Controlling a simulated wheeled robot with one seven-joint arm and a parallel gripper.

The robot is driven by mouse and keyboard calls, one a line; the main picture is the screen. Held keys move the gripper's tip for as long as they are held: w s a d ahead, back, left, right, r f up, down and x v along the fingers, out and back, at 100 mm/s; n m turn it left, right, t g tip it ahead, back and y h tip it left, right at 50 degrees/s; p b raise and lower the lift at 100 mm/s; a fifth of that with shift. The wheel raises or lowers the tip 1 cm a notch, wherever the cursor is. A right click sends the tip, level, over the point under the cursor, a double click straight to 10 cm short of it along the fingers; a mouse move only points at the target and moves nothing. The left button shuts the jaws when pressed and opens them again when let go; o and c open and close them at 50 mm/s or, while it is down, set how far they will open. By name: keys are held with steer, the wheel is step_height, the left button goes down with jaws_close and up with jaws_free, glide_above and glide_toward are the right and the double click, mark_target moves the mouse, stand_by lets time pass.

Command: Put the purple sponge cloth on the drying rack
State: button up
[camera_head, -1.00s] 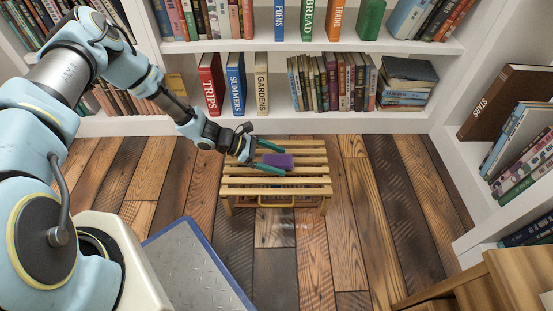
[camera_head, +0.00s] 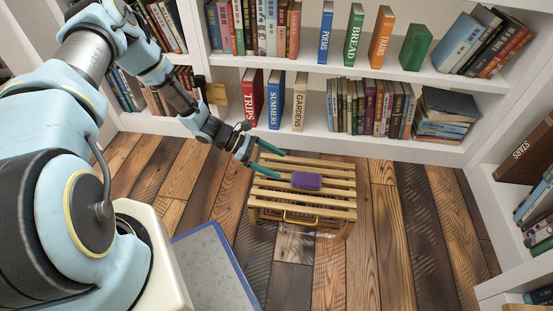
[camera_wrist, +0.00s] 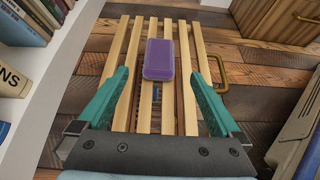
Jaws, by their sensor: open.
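The purple sponge cloth (camera_head: 306,181) lies flat on the slats of the wooden drying rack (camera_head: 330,204). In the wrist view the sponge cloth (camera_wrist: 159,60) rests across the middle slats of the rack (camera_wrist: 140,118), nothing touching it. My gripper (camera_head: 273,165) has two teal fingers spread apart, to the left of the sponge cloth. In the wrist view my gripper (camera_wrist: 160,85) is open and empty, with the sponge cloth beyond the fingertips and between their lines. The fingers are above the rack; their exact height over the slats I cannot tell.
White bookshelves (camera_head: 450,90) with rows of books stand behind the rack and on the right. A brass-coloured handle (camera_head: 299,219) is on the rack's near side. A blue-edged grey plate (camera_head: 212,270) is at the lower left. Plank floor (camera_head: 400,250) is clear right of the rack.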

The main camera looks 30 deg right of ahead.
steer(key=shift+w+a+r, duration=0.1)
steer(key=shift+w+a, duration=0.05)
steer(key=shift+a, duration=0.05)
steer(key=w+a+r+m+t+y, duration=0.2)
steer(key=w+a+r+m+y, duration=0.15)
steer(key=a+r, duration=0.6)
steer(key=w+a+r+m+t+y, duration=0.2)
steer(key=w+a+r+m+y, duration=0.15)
steer(key=a+r, duration=0.6)
steer(key=s+a+r+m+t+y, duration=0.1)
steer(key=s+a+r+m+t, duration=0.1)
steer(key=a+r, duration=0.4)
steer(key=s+a+r+m+t+y, duration=0.1)
steer(key=s+a+r+m+t, duration=0.1)
steer(key=a+r, duration=0.5)
steer(key=a+t, duration=0.1)
steer(key=a, duration=0.2)
steer(key=shift+a+t, duration=0.3)
step_height(320, 180, up, 38)
steer(key=p, duration=3.8)
